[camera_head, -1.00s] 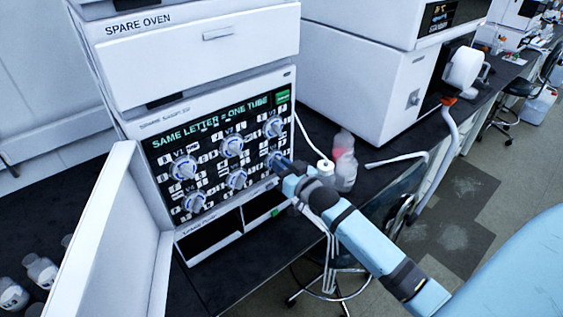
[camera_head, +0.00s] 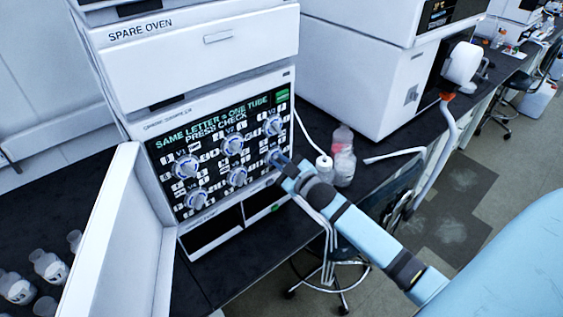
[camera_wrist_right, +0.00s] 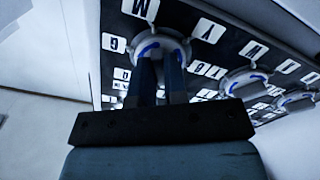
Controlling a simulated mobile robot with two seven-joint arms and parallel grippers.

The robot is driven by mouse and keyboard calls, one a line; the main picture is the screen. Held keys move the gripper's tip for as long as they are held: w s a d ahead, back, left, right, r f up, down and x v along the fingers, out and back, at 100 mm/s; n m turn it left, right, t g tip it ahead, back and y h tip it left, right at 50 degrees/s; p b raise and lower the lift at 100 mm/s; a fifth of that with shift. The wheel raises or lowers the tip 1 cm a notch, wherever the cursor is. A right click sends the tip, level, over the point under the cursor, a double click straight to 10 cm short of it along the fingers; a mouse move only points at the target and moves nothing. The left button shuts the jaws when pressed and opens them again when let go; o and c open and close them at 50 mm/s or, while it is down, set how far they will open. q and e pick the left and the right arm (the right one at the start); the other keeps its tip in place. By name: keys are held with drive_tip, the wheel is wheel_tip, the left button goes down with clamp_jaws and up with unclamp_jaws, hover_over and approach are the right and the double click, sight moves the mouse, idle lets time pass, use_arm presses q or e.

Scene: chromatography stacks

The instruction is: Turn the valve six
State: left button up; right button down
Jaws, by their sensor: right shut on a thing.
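The black valve panel (camera_head: 167,187) on the white instrument carries several round silver-white valve knobs with blue marks, in two rows. Valve six is at the right end of the lower row, mostly hidden by my right gripper (camera_head: 278,158) in the head view. In the right wrist view its round knob (camera_wrist_right: 150,42) shows at the tips of the two dark fingers of my right gripper (camera_wrist_right: 160,65), which are shut on it. The panel's header reads "SAME LETTER = ONE TUBE" with "PRESS CHECK" below. My left gripper is out of view.
A green button (camera_head: 283,96) sits at the panel's upper right. An open white door (camera_head: 110,235) stands left of the panel. Bottles (camera_head: 343,157) stand on the dark bench to the right. A stool (camera_head: 320,290) is below the bench edge.

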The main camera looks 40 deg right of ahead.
idle(0.4)
drive_tip(key=c, duration=1.2)
unclamp_jaws()
drive_tip(key=shift+o, duration=0.2)
drive_tip(key=s+d+b, duration=0.1)
drive_tip(key=s+b, duration=0.1)
drive_tip(key=s, duration=1.1)
drive_tip(key=shift+s, duration=0.35)
drive_tip(key=s+a+f+m+g+p, duration=0.1)
drive_tip(key=s+a+f+m+g, duration=0.1)
drive_tip(key=s+a+f, duration=0.4)
drive_tip(key=s+a+f+m+g+y+p, duration=0.1)
drive_tip(key=s+a+f+g, duration=0.4)
drive_tip(key=a, duration=0.7)
wheel_tip(320, 180, down, 4)
drive_tip(key=shift+s+f+m+y+p, duration=0.3)
drive_tip(key=shift+s+m+p, duration=0.25)
drive_tip(key=shift+s, duration=0.6)
